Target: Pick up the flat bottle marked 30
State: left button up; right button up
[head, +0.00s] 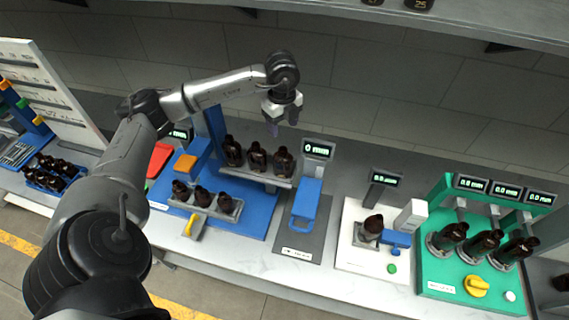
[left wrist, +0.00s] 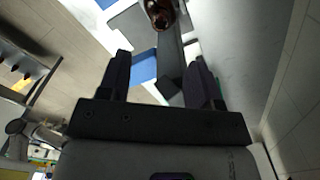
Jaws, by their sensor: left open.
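No bottle with a readable 30 shows in either view, so I cannot tell which is the flat one. A dark bottle labelled 25 (head: 418,4) is cut off by the top edge of the head view, on the upper shelf. My left gripper (head: 284,121) is open and empty, pointing down above and behind the blue station's raised row of amber bottles (head: 257,158). In the left wrist view, my left gripper (left wrist: 160,62) has nothing between its fingers. One brown bottle (left wrist: 160,12) is beyond the fingertips at the top edge, its label unreadable. My right gripper is out of view.
A lower tray (head: 212,212) holds three bottles. A white station (head: 350,262) holds one bottle, and a green station (head: 440,275) holds three. A blue crate (head: 34,181) of bottles stands at left. The upper shelf (head: 480,25) overhangs the back right.

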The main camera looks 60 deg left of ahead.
pick_arm(q)
send_over(282, 148)
jog(key=f, duration=0.5)
jog(key=shift+d+f+p, duration=0.2)
jog(key=shift+f+p, duration=0.15)
notch_tip(282, 148, down, 4)
jog(key=shift+a+f+p, duration=0.1)
jog(key=shift+f+p, duration=0.1)
jog(key=shift+p, duration=0.75)
jog(key=shift+f, duration=0.45)
jog(key=shift+c, duration=0.3)
grip_shut()
